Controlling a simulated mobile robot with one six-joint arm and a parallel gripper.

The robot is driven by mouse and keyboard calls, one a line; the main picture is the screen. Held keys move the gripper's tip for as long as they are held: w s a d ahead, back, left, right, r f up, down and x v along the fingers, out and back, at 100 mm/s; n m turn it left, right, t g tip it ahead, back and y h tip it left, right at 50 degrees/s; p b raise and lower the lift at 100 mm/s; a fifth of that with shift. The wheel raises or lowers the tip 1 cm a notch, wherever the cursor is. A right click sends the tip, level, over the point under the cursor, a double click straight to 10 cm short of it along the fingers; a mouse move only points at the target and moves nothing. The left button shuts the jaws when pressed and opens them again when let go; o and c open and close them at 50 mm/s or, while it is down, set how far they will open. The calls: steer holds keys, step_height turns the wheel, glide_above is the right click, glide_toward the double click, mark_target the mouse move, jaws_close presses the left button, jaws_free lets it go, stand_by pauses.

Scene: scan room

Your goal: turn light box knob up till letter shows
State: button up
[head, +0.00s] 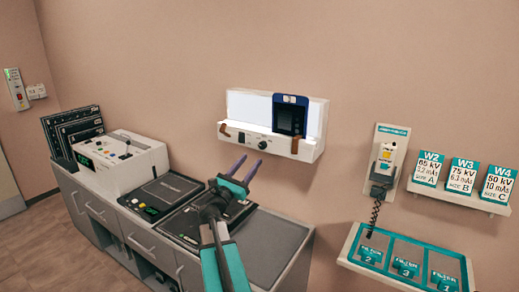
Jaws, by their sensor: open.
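The light box (251,105) is a white wall-mounted unit with a pale screen and a lower ledge. Its knob (263,145) is a small dark round control on the ledge's front face, near the middle. A blue-framed dark plate (290,116) stands on the ledge against the right part of the screen. No letter can be made out on it. My gripper (246,163) is open and empty. In the picture its two purple fingertips are just below and left of the knob, apparently apart from it.
Brown clips (295,144) sit at the ledge's ends. Below is a grey counter (275,250) with a white control console (122,160) and dark panels. To the right are a wall handset (385,158), a shelf of W2, W3 and W4 cards (463,192) and a teal-edged filter tray (405,260).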

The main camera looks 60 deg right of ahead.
mark_target(261, 148)
steer(key=p+x, duration=0.2)
steer(key=x, duration=0.5)
steer(key=shift+d+r, duration=0.1)
steer(key=shift+c, duration=0.3)
steer(key=c, duration=1)
steer(key=shift+d, duration=0.1)
